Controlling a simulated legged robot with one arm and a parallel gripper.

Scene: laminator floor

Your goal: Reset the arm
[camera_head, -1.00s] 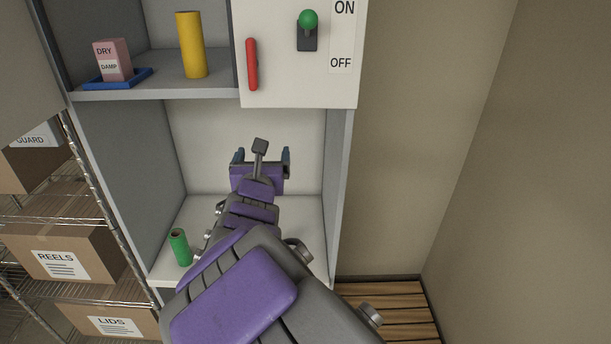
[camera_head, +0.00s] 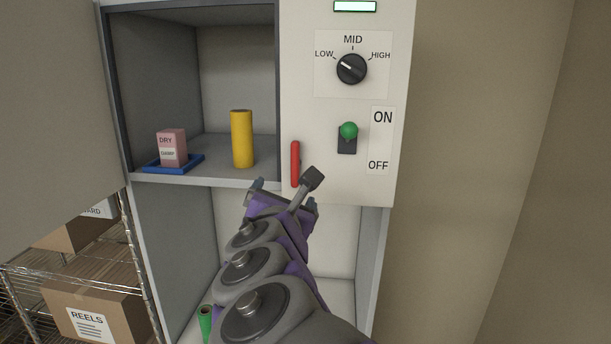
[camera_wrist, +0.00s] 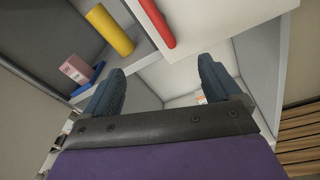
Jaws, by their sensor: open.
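My gripper (camera_head: 285,192) is in front of the cabinet, near the front edge of the upper shelf and below the red handle (camera_head: 295,163). In the wrist view its two dark blue fingers (camera_wrist: 160,80) are spread apart with nothing between them. The red handle also shows at the top of the wrist view (camera_wrist: 151,22). My purple and grey arm reaches up from the bottom of the head view and hides part of the lower compartment.
A yellow cylinder (camera_head: 242,139) and a pink DRY/DAMP block (camera_head: 172,147) on a blue tray (camera_head: 151,168) stand on the upper shelf. The panel has a dial (camera_head: 351,69) and green-knobbed switch (camera_head: 348,132) at ON. Boxes (camera_head: 105,313) sit on wire racks at left.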

